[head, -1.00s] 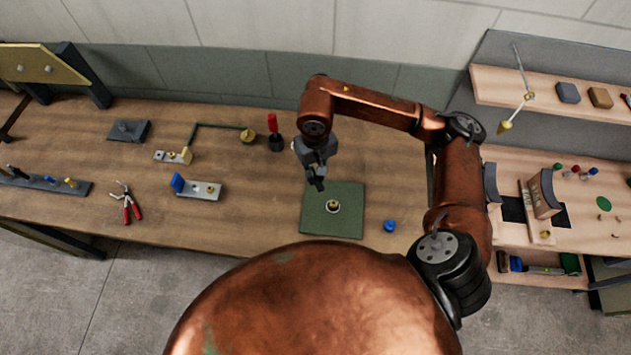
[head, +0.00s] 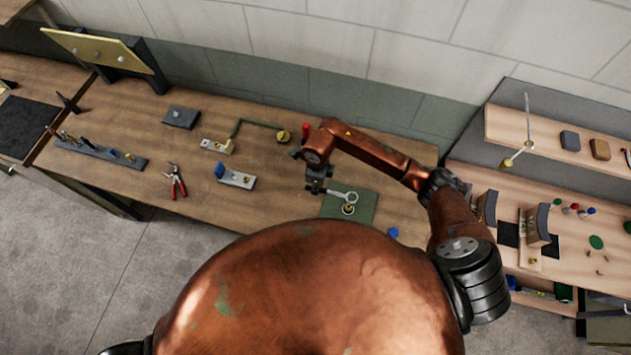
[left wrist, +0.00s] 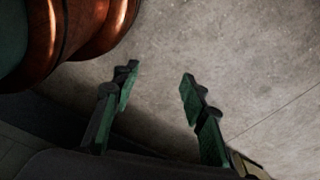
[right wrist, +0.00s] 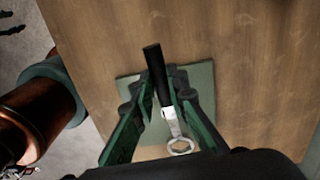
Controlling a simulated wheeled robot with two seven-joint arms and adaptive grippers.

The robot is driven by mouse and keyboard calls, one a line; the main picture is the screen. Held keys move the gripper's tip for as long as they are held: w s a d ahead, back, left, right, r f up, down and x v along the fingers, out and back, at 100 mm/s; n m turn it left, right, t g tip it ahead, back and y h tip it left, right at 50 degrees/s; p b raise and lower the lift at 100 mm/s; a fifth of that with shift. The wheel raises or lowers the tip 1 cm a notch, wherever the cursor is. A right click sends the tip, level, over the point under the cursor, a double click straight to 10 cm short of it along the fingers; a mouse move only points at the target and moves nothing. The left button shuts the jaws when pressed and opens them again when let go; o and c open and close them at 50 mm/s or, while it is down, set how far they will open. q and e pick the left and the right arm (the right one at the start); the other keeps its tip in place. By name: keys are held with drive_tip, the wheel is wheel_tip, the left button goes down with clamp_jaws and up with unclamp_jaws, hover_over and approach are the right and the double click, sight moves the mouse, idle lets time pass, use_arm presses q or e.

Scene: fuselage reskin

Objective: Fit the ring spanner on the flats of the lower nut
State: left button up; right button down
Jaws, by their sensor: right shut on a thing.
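The ring spanner (right wrist: 170,122) has a black handle and a silver ring end. My right gripper (right wrist: 158,88) is shut on it, with the handle between the fingers. In the head view my right gripper (head: 317,186) is at the left edge of the green mat (head: 366,212). The spanner's ring (head: 352,196) lies over the mat, just behind a brass nut (head: 348,209) on a pale round base. I cannot tell their height gap, nor whether this is the lower nut. The right wrist view does not show the nut. My left gripper (left wrist: 160,80) is open and empty above the floor.
A blue cap (head: 393,232) lies right of the mat. Left on the bench (head: 120,185) are a bracket with a blue block (head: 235,178), red-handled pliers (head: 175,182) and a tool rack (head: 100,152). A shelf unit (head: 560,205) stands at the right.

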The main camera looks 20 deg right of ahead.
drive_tip(key=shift+a+m, duration=0.1)
drive_tip(key=shift+m, duration=0.2)
drive_tip(key=shift+f, duration=0.15)
drive_tip(key=shift+w+b, duration=0.1)
drive_tip(key=shift+b, duration=0.25)
wheel_tip(320, 180, down, 3)
drive_tip(key=b, duration=0.2)
drive_tip(key=shift+b, duration=0.3)
use_arm(q)
drive_tip(key=shift+s+f+b, duration=0.25)
drive_tip(key=shift+f+b, duration=0.05)
drive_tip(key=shift+f, duration=0.5)
drive_tip(key=shift+s+f+b, duration=0.25)
drive_tip(key=shift+f+b, duration=0.05)
drive_tip(key=shift+f, duration=0.55)
drive_tip(key=shift+s+f+b, duration=0.25)
drive_tip(key=shift+f+b, duration=0.05)
drive_tip(key=shift+f, duration=0.5)
use_arm(e)
drive_tip(key=shift+f, duration=1)
drive_tip(key=c, duration=2.5)
unclamp_jaws()
clamp_jaws()
